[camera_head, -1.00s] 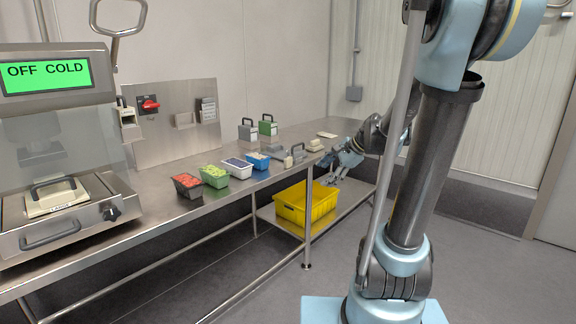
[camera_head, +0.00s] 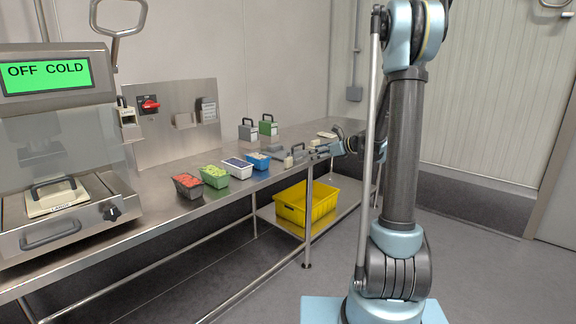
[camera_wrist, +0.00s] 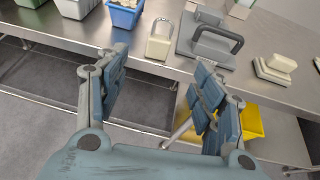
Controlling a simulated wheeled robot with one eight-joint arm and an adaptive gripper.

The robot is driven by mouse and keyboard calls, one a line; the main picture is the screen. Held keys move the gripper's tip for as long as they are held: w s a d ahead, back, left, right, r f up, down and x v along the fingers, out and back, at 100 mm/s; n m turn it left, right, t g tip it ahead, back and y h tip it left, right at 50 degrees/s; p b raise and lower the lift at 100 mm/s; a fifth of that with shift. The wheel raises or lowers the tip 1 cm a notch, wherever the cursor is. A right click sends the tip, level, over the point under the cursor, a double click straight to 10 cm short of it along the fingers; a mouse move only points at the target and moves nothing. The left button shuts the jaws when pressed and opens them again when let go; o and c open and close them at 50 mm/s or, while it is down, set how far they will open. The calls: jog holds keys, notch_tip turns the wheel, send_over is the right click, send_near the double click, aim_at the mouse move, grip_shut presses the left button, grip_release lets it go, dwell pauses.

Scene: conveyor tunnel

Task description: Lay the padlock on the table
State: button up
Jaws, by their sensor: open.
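The cream padlock (camera_wrist: 158,44) with a grey shackle stands near the front edge of the steel table (camera_wrist: 62,32). In the head view the padlock (camera_head: 289,161) is to the right of the row of tubs. My gripper (camera_wrist: 160,72) is open and empty. In the wrist view its two blue-grey fingers are spread, with the padlock ahead, between their directions and apart from them. In the head view my gripper (camera_head: 316,151) is at the table's front edge, to the right of the padlock; its fingertips are small there.
A grey block with a dark handle (camera_wrist: 212,44) lies close right of the padlock. A blue tub (camera_wrist: 124,15) is on its left. Cream blocks (camera_wrist: 272,68) lie farther right. A yellow crate (camera_head: 290,208) sits on the lower shelf. A sealing machine (camera_head: 60,150) occupies the table's left end.

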aim_at(291, 158)
jog(key=x, duration=1.6)
jog(key=shift+w+f, duration=0.15)
jog(key=shift+f, duration=0.15)
jog(key=c, duration=1.3)
jog(key=shift+r, duration=0.1)
